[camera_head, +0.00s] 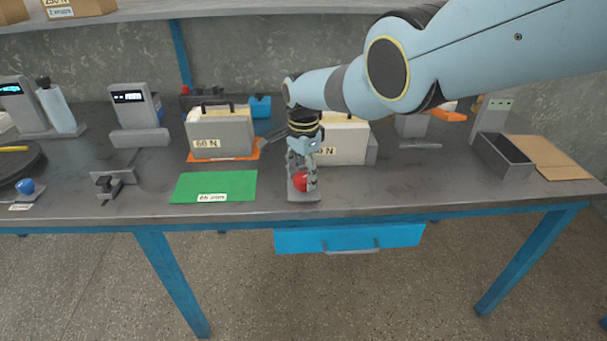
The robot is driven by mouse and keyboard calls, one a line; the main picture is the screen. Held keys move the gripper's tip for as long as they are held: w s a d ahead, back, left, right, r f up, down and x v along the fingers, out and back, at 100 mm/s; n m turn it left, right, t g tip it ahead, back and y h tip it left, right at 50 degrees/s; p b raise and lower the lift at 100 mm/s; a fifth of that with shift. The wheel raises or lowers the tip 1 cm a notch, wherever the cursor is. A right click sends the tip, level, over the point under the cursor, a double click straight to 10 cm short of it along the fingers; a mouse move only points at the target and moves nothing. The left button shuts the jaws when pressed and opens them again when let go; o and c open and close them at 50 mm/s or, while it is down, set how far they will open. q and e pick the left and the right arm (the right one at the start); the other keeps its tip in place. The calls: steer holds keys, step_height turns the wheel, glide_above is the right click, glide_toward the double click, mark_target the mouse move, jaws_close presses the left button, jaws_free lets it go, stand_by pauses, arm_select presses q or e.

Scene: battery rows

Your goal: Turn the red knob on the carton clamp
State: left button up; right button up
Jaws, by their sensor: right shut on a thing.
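The red knob (300,182) sits low on a small grey base (304,196) near the table's front edge. My right gripper (303,178) points straight down over it and is shut on it, its fingers covering part of the knob. A carton (345,145) with a partly hidden "N" label stands just behind my gripper. My arm and gripper hide the rest of the clamp around it. My left gripper is not in view.
A green mat (214,187) lies to the left, with a "60 N" carton (221,134) behind it. A black clamp knob (104,184) and a blue knob (25,186) stand further left. A grey open bin (502,157) is at right. The front right tabletop is clear.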

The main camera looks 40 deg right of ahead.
steer(key=m, duration=0.5)
steer(key=shift+m, duration=0.3)
steer(key=shift+w+m, duration=0.1)
steer(key=shift+m, duration=2)
steer(key=o, duration=1)
steer(key=shift+o, duration=0.8)
